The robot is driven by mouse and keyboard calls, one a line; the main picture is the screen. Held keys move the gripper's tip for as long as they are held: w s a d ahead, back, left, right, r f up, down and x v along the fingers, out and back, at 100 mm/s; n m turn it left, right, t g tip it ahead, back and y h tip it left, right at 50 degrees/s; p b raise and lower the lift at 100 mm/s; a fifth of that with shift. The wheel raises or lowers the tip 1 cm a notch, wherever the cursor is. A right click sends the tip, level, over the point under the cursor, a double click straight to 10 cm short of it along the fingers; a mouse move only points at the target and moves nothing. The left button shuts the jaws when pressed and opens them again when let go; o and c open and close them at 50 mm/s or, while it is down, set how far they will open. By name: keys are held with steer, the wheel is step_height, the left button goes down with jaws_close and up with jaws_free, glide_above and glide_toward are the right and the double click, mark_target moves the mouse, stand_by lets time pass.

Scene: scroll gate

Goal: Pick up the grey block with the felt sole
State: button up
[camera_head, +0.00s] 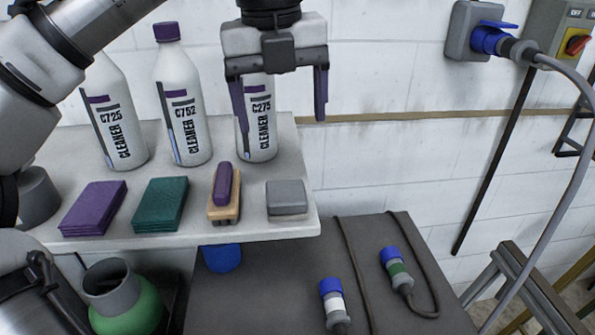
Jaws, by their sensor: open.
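A small grey block (286,196) lies on the right front part of a pale shelf (265,234). Its underside shows only as a thin lower edge, so I cannot make out the felt sole. My gripper (281,108) hangs above the shelf, in front of the rightmost bottle and higher in the picture than the block. Its two purple-tipped fingers point down and are spread apart. It is open and nothing shows between the fingers except the bottle behind.
Left of the block are a wooden brush with a purple grip (223,192), a green pad stack (161,204) and a purple pad stack (94,207). Cleaner bottles (182,100) stand behind. Blue-ended connectors with cables (398,268) lie on a lower dark surface (265,290).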

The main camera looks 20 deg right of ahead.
steer(key=y, duration=0.1)
steer(key=b, duration=0.6)
glide_above(286, 190)
steer(key=shift+m+g, duration=0.3)
steer(key=shift+g, duration=0.1)
steer(key=f, duration=0.7)
steer(key=shift+a+f, duration=0.2)
steer(key=shift+a, duration=0.1)
steer(key=shift+d+f, duration=0.15)
steer(key=shift+f, duration=1.35)
steer(key=shift+d+f, duration=0.15)
steer(key=shift+f, duration=1.35)
steer(key=shift+c, duration=0.4)
steer(key=c, duration=1)
